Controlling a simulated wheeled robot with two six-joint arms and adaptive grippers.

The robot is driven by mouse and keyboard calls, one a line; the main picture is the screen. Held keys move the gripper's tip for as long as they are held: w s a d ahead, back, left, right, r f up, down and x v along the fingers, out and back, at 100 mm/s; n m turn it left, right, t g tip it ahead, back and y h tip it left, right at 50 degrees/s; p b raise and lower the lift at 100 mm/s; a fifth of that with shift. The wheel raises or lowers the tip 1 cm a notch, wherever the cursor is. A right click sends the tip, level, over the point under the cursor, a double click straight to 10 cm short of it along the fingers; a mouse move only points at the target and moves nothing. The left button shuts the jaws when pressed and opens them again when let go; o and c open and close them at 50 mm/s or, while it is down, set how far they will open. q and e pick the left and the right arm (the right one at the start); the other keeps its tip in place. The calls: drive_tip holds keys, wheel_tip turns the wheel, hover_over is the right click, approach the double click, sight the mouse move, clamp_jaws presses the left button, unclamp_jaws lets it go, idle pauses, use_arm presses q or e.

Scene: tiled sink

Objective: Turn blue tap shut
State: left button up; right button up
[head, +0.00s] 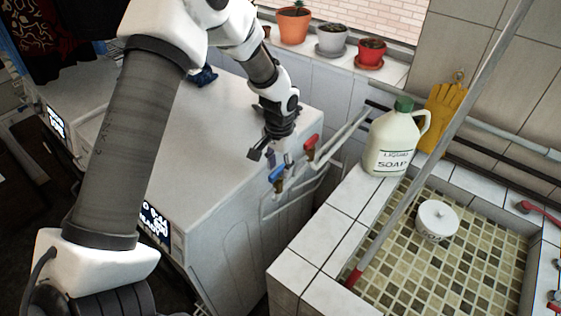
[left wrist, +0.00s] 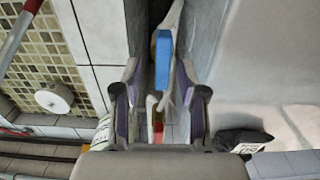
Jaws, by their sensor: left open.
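The blue tap (head: 277,173) has a blue lever handle on a brass body and sits on pipes at the side of the white machine. The red tap (head: 311,146) is just behind it to the right. My left gripper (head: 262,155) is open and points down, just above and left of the blue tap. In the left wrist view the blue handle (left wrist: 162,58) lies lengthwise between the two open fingers (left wrist: 160,85), with a gap on both sides. The red tap (left wrist: 158,132) shows lower down. My right gripper is out of view.
The white machine (head: 228,120) stands left of the taps. The tiled sink (head: 317,240) is to the right, with a soap jug (head: 392,143) on its rim and a white lidded pot (head: 437,220) inside. A long pole (head: 425,165) leans across the sink. Potted plants (head: 294,25) line the sill.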

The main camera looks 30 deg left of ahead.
use_arm(q)
drive_tip(key=shift+s+a+f, duration=0.15)
drive_tip(key=shift+a+f, duration=0.15)
drive_tip(key=shift+f, duration=0.35)
drive_tip(key=shift+d, duration=0.15)
clamp_jaws()
drive_tip(key=shift+m, duration=0.3)
drive_tip(key=m+p, duration=0.1)
drive_tip(key=m, duration=1.1)
drive_tip(key=shift+m+p, duration=0.3)
drive_tip(key=shift+p, duration=0.1)
drive_tip(key=shift+m, duration=2.3)
